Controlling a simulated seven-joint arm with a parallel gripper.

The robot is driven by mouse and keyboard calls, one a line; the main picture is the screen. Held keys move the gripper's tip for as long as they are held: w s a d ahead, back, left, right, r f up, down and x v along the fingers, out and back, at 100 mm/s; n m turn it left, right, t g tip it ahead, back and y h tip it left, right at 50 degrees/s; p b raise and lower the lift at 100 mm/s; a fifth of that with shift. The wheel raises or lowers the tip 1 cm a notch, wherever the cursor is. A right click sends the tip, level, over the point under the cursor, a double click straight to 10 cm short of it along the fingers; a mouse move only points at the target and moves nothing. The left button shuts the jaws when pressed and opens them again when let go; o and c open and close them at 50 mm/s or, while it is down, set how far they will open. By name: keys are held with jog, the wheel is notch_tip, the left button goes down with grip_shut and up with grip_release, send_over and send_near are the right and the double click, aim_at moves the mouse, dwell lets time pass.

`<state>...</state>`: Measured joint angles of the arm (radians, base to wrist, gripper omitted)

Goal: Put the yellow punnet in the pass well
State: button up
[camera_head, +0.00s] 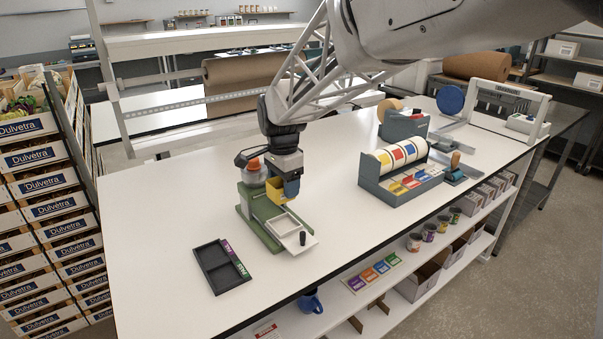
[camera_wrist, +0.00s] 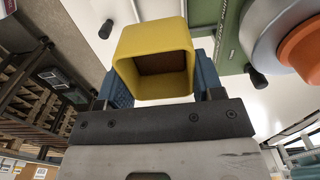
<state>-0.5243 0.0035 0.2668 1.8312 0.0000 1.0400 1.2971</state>
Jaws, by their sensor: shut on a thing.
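The yellow punnet (camera_head: 274,188) is a small open box. My gripper (camera_head: 285,180) is shut on it, with one blue finger on each side in the wrist view (camera_wrist: 153,40). My gripper holds it over the green-based station (camera_head: 248,212), near its clear dome with an orange-red top. I cannot tell whether the punnet touches the station. The dark two-well tray (camera_head: 203,268) lies flat on the table, left of and in front of the station. It has a purple label (camera_head: 228,248) and a green label (camera_head: 241,269); the lettering is too small to read surely. Both wells look empty.
A white plate with a black knob (camera_head: 303,238) sits at the station's front end. A grey dispenser with coloured labels (camera_head: 400,192) stands to the right. Stacked crates (camera_head: 45,190) stand left of the table. The white table is clear around the tray.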

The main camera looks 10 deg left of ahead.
send_over(228, 276)
notch_tip(228, 276, down, 6)
jog(key=shift+r, duration=0.1)
dwell(0.5)
jog(key=shift+f, duration=2.8)
jog(key=shift+f, duration=0.7)
dwell(1.0)
jog(key=o, duration=1)
jog(key=shift+r, duration=0.15)
notch_tip(228, 276, up, 8)
dwell(0.9)
